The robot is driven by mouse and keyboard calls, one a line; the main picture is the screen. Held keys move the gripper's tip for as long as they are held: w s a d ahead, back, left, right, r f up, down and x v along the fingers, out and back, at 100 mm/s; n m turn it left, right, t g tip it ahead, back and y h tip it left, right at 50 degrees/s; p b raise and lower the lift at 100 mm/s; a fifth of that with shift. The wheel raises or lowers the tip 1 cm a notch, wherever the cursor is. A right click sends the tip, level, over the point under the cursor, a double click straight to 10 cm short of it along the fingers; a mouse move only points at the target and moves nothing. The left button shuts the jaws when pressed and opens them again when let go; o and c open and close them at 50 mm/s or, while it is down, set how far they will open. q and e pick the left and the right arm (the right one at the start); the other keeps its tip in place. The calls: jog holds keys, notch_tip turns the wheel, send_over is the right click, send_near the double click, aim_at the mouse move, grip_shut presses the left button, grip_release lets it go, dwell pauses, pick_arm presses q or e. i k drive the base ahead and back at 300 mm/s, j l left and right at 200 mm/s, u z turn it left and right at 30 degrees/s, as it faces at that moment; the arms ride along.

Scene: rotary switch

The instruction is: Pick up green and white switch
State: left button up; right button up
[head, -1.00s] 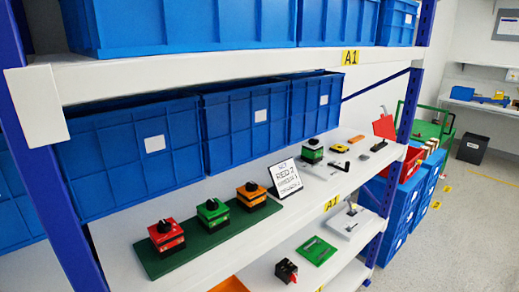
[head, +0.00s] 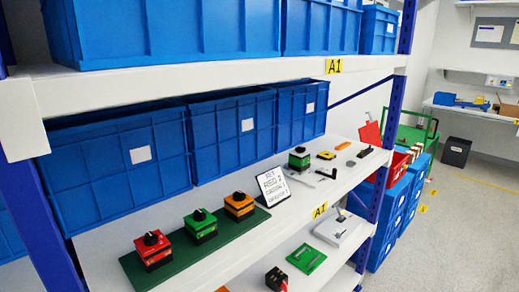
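A green rotary switch (head: 200,225) with a black knob stands upright on a dark green board (head: 215,250), between a red switch (head: 153,250) and an orange switch (head: 239,206). Another green switch (head: 299,158) with a black top stands farther back on the same shelf, right of a sign card. White on either green switch is too small to make out, so I cannot tell which is the green and white one. Neither of my grippers is in view.
The sign card (head: 273,187) stands behind the board's right end. Blue crates (head: 231,135) line the shelf's back. Small tools (head: 327,172) lie near the farther green switch. A lower shelf holds a green plate (head: 307,257). A blue upright (head: 384,150) bounds the shelf's right end.

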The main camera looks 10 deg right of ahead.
aim_at(300, 162)
jog(key=i+l+u, duration=0.1)
jog(key=l+u, duration=0.6)
jog(key=u, duration=0.25)
jog(key=l+u, duration=0.15)
jog(key=l, duration=0.3)
jog(key=k+l+u, duration=0.15)
jog(key=l, duration=0.3)
jog(key=k+l, duration=0.1)
jog(key=l, duration=0.8)
jog(key=i+u, duration=0.05)
